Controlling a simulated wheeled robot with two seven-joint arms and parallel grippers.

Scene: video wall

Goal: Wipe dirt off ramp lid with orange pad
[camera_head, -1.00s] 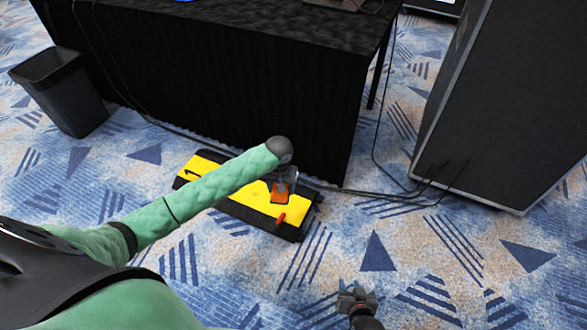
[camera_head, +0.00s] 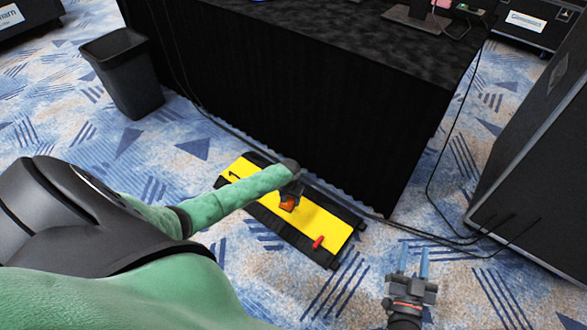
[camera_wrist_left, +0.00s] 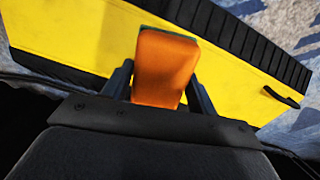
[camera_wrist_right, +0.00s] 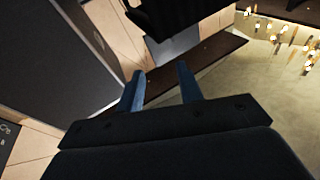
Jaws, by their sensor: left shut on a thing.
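The ramp lid (camera_head: 318,226) is bright yellow on a black ribbed ramp lying on the carpet along the draped table. It also fills much of the left wrist view (camera_wrist_left: 75,35). My left gripper (camera_head: 290,198) is shut on the orange pad (camera_wrist_left: 164,72), above the middle part of the lid; I cannot tell whether the pad touches it. The pad also shows in the head view (camera_head: 288,204). I see no clear dirt on the visible yellow; the gripper and pad hide part of it. My right gripper (camera_head: 414,262) is open and empty, right of the ramp.
Black cables (camera_head: 400,226) run along the floor by the table (camera_head: 300,110). A dark bin (camera_head: 125,75) stands left and a large black case (camera_head: 535,160) right. Carpet in front of the ramp is clear.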

